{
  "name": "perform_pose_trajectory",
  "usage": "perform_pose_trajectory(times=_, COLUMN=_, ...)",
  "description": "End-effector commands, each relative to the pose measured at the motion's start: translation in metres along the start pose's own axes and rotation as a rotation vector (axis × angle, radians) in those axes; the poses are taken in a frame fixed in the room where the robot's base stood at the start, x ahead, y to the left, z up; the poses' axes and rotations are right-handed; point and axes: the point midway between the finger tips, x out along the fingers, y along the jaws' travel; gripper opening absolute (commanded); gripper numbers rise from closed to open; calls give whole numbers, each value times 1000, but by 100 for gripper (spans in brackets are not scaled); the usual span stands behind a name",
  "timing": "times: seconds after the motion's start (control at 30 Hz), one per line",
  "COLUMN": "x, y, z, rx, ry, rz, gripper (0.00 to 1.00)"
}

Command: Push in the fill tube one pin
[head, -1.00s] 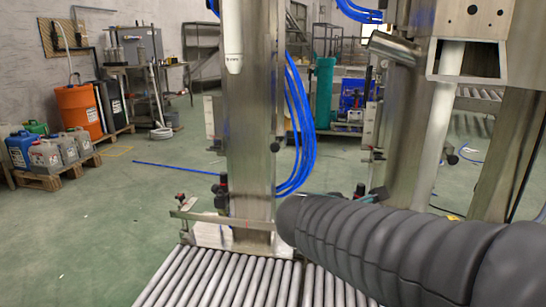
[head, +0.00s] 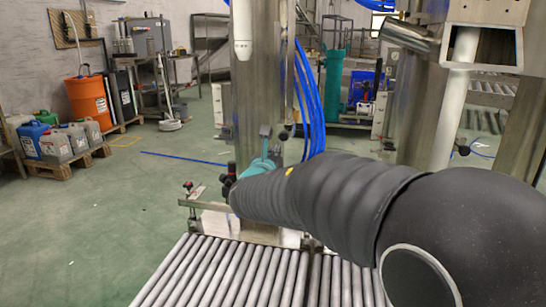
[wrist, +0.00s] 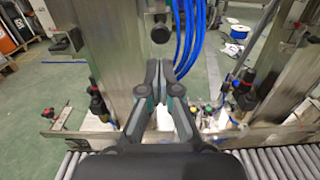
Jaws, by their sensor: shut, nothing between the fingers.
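My gripper (wrist: 160,68) is shut and empty, its two dark fingers meeting at the tips in the wrist view. A black round knob (wrist: 160,33), which looks like a pin, is just above and beyond the fingertips, with a gap in the picture. In the head view a black knob (head: 283,135) shows on the right side of the left steel column (head: 242,95), right of my gripper (head: 265,132). A white tube (head: 241,30) runs down this column's front. I cannot tell for certain which knob is the named pin.
Blue hoses (head: 308,95) hang just right of the column. A roller conveyor (head: 245,275) lies below, with a clamp rail (head: 205,204) and black knobs near the column foot. A second steel column (head: 415,110) with a white tube stands right. Open floor is left.

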Motion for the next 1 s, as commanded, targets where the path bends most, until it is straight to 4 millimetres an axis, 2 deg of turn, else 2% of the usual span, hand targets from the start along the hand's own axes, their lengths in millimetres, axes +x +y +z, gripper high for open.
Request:
perform_pose_trajectory(times=0.2, x=41, y=-1, z=0, rx=0, ry=0, rz=-2, gripper=0)
perform_pose_trajectory(times=0.43, x=71, y=-1, z=0, rx=1, ry=0, rz=-2, gripper=0)
perform_pose_trajectory(times=0.6, x=80, y=0, z=0, rx=1, ry=0, rz=0, gripper=0)
perform_pose_trajectory(times=1.0, x=83, y=0, z=0, rx=2, ry=0, rz=0, gripper=0)
